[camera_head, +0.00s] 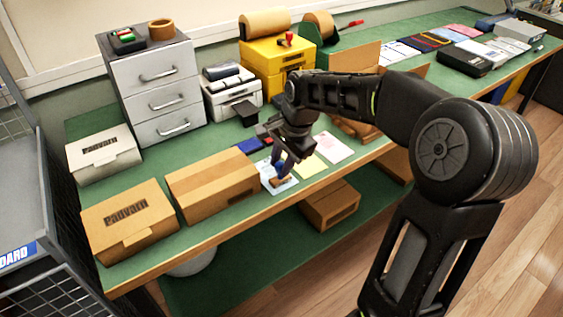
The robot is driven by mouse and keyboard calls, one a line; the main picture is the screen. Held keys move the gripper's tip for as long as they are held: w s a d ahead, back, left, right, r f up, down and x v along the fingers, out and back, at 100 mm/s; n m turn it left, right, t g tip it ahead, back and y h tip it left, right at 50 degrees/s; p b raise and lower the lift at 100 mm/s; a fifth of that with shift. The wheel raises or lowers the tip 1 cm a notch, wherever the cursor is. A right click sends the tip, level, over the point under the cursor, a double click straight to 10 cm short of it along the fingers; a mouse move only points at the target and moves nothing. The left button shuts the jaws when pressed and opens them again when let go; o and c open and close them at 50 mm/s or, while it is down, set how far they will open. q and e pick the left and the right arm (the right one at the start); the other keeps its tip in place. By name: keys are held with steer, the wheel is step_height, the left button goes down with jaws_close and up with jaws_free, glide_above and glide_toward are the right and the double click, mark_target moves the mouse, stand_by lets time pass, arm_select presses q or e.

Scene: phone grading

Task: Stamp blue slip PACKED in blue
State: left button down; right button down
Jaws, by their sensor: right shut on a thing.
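The blue slip (267,178) is a pale blue sheet on the green bench, near its front edge. My right gripper (283,161) reaches down over it, shut on a stamp (281,181) with a blue handle and a brown base. The stamp is upright over the slip and hides part of it; I cannot tell whether its base touches the paper. Any mark beneath is hidden. A blue ink pad (249,146) lies just behind the slip. My left gripper is not in view.
A yellow slip (309,168) and a pink slip (333,147) lie to the right. A closed carton (212,181) stands close on the left. A white printer (231,97), yellow boxes (272,58) and grey drawers (152,85) stand behind. An open carton (354,83) is at the right.

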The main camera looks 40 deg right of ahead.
steer(key=shift+s, duration=0.1)
stand_by(0.5)
step_height(320, 180, up, 7)
steer(key=p, duration=0.6)
steer(key=shift+f, duration=0.1)
stand_by(0.7)
